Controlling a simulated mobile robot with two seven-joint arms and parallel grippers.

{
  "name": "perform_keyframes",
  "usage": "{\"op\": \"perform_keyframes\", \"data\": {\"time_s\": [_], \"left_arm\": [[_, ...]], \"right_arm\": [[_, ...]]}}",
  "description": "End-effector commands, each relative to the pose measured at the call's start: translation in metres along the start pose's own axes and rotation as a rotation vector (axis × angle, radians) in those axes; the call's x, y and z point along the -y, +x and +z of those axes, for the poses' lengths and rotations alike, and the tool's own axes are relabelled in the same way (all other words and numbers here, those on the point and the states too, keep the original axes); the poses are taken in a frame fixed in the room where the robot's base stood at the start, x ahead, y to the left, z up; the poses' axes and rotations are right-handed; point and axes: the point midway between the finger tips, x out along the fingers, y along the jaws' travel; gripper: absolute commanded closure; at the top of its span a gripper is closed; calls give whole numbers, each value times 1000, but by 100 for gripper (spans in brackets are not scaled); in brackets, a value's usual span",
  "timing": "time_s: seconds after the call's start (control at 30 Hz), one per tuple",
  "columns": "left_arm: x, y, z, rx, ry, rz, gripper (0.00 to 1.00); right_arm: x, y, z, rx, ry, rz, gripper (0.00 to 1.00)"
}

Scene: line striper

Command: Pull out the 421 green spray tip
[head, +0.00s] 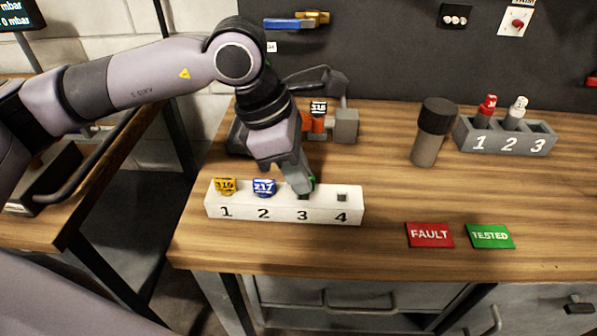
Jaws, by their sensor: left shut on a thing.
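The white block (283,213) with slots numbered 1 to 4 stands at the left front of the workbench. My left gripper (306,187) points down at slot 3 and is shut on the green spray tip (312,182). Only a sliver of green shows beside the fingers; its number is hidden. I cannot tell whether the tip is still seated in slot 3. A yellow tip marked 119 (225,186) is in slot 1 and a blue tip marked 217 (264,187) is in slot 2. Slot 4 (342,197) holds no tip. My right gripper is out of view.
Behind my gripper is a dark device with an orange part (318,124) bearing a dark label. A dark-capped cylinder (426,150) and a grey numbered rack (505,145) stand right. Red FAULT (430,235) and green TESTED (490,236) plates lie at the front right.

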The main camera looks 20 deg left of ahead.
Motion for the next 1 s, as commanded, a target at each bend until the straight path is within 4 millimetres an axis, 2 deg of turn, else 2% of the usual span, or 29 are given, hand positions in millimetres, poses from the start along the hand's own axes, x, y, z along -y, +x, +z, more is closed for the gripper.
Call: {"op": "perform_keyframes", "data": {"time_s": [0.27, 1.0], "left_arm": [[0, -4, 2, 1, 0, 0, 100], [0, -39, 14, 1, 0, 0, 100]], "right_arm": [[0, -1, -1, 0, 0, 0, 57], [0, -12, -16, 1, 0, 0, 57]]}}
